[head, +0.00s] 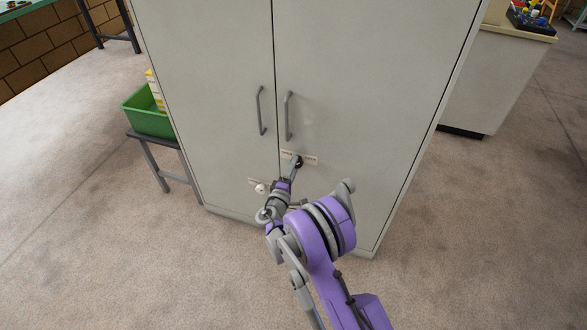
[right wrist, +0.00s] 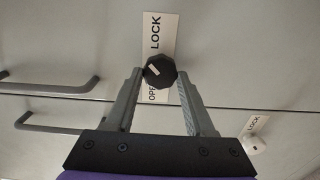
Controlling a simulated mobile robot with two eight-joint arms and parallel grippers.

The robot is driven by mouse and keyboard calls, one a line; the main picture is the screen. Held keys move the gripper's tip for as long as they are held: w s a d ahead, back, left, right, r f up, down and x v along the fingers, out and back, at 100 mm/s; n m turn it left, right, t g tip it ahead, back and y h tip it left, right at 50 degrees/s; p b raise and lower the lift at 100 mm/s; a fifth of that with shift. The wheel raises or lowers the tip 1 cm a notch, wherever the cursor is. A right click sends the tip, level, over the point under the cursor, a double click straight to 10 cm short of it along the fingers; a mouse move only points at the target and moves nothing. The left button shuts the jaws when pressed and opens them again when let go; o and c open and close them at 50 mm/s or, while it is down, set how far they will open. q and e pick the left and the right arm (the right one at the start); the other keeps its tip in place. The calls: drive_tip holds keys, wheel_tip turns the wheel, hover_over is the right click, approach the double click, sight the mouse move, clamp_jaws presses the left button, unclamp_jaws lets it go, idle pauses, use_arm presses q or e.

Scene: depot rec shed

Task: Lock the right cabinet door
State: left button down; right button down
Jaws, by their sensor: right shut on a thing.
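The grey cabinet's right door (head: 360,90) looks closed beside the left door (head: 205,70). A black faceted knob (right wrist: 159,70) sits on the right door over a white plate (right wrist: 160,32) reading OPEN and LOCK. The knob bears a small pale mark; which word it points at is hard to tell. My right gripper (right wrist: 159,80) has its fingers on either side of the knob, shut on it. In the head view the right gripper (head: 296,168) meets the door below the handle and partly hides the knob. My left gripper is out of view.
Both doors have bar handles, the right one (head: 288,116) and the left one (head: 261,111). A white knob (head: 262,188) is on the left door. A green bin (head: 150,122) on a small table stands left. A counter (head: 500,85) stands right; carpet in front is clear.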

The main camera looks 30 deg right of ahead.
drive_tip(key=shift+c, duration=1.3)
unclamp_jaws()
drive_tip(key=p+v, duration=0.1)
drive_tip(key=v, duration=0.9)
drive_tip(key=shift+s+a, duration=0.2)
drive_tip(key=shift+a, duration=0.1)
